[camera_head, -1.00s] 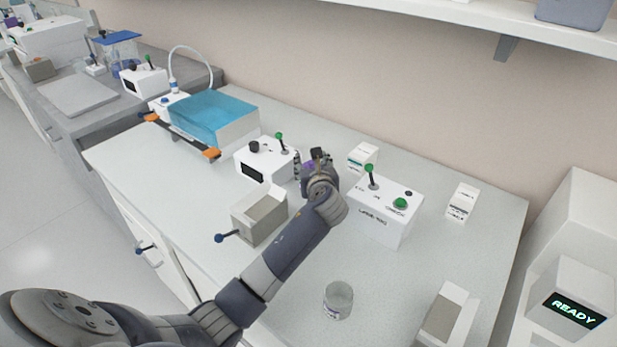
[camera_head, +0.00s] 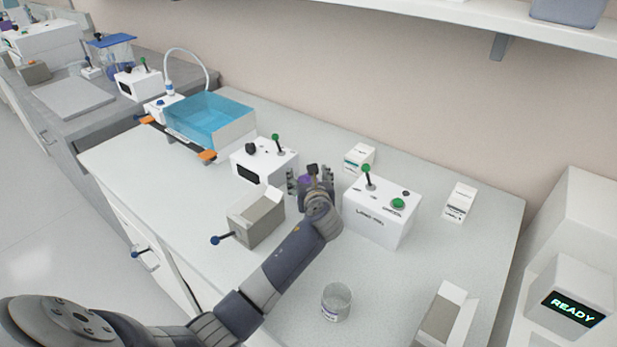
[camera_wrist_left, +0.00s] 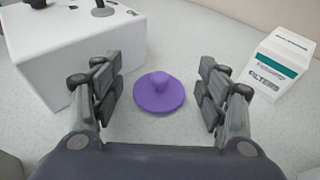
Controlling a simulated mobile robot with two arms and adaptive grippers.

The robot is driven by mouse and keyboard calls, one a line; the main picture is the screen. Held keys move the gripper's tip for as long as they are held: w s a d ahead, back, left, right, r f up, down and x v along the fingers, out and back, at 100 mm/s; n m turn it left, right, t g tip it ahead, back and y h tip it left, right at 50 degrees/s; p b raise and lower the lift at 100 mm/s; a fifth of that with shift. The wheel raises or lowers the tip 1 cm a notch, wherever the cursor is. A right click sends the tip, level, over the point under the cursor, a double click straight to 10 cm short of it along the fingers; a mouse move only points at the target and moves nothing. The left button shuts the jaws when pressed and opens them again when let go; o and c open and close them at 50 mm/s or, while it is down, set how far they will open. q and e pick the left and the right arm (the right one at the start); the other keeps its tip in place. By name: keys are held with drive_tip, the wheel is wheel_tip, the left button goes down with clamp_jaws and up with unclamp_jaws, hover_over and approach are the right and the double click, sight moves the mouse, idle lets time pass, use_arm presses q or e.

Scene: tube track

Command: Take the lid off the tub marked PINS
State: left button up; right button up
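A purple round lid with a knob (camera_wrist_left: 160,92) appears to lie flat on the bench in the left wrist view. It sits centred between the two fingers of my left gripper (camera_wrist_left: 162,95), which are spread apart and not touching it. In the head view my left gripper (camera_head: 311,180) is between two white boxes, with a bit of purple showing by its fingers. A clear round tub (camera_head: 336,301) stands upright nearer the front, with no lid visible on it. Its label is too small to read. My right gripper is not in view.
A white box with a green-knobbed lever and button (camera_head: 380,215) stands right of the gripper. Another lever box (camera_head: 263,163) and a grey-white box (camera_head: 255,217) stand left. A FILTERS carton (camera_wrist_left: 277,65) is close by. Open bench lies around the clear tub.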

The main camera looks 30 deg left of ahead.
use_arm(q)
drive_tip(key=shift+r, duration=0.15)
drive_tip(key=shift+s+d+r, duration=0.1)
drive_tip(key=shift+s+d, duration=0.1)
drive_tip(key=v, duration=0.7)
drive_tip(key=shift+r+p, duration=0.1)
drive_tip(key=shift+p, duration=0.25)
